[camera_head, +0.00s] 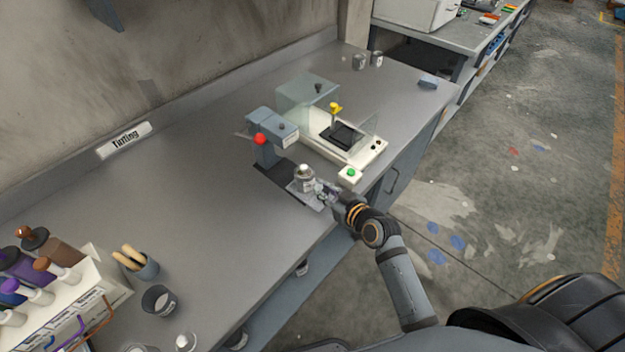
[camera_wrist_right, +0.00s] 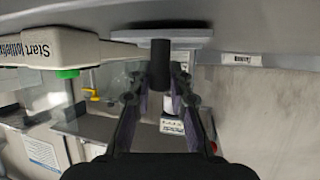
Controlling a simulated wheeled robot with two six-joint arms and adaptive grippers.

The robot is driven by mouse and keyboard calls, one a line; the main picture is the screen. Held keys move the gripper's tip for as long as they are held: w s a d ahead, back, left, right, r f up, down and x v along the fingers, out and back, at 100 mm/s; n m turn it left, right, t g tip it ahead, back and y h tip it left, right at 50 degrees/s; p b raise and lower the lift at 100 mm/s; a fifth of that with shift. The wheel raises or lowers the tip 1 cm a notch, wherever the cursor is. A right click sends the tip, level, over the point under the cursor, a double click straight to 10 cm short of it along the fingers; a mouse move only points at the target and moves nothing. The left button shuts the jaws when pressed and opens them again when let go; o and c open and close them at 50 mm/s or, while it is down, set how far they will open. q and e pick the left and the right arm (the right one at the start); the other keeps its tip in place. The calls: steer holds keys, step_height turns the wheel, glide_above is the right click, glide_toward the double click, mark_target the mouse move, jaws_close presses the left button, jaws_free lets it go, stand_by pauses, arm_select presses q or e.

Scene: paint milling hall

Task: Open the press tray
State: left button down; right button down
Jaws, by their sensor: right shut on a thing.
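The press (camera_head: 263,152) is a blue-grey stand with a red knob on the bench. Its light grey tray (camera_head: 293,189) sticks out in front of it toward the bench's front edge. A shiny metal pot (camera_head: 304,174) stands on the tray. My right gripper (camera_head: 329,193) is at the tray's front end. In the right wrist view my right gripper (camera_wrist_right: 158,88) is shut on the dark round tray handle (camera_wrist_right: 160,58), which joins a grey plate (camera_wrist_right: 180,34). My left gripper is not in view.
A start box with a green button (camera_head: 350,174) sits close to my right gripper. Jars and a rack (camera_head: 60,300) are at the left.

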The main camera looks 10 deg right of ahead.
steer(key=shift+s+d, duration=0.15)
steer(key=shift+s, duration=0.05)
steer(key=shift+w, duration=0.2)
steer(key=c, duration=1.2)
jaws_free()
steer(key=shift+s, duration=0.1)
steer(key=v, duration=1.2)
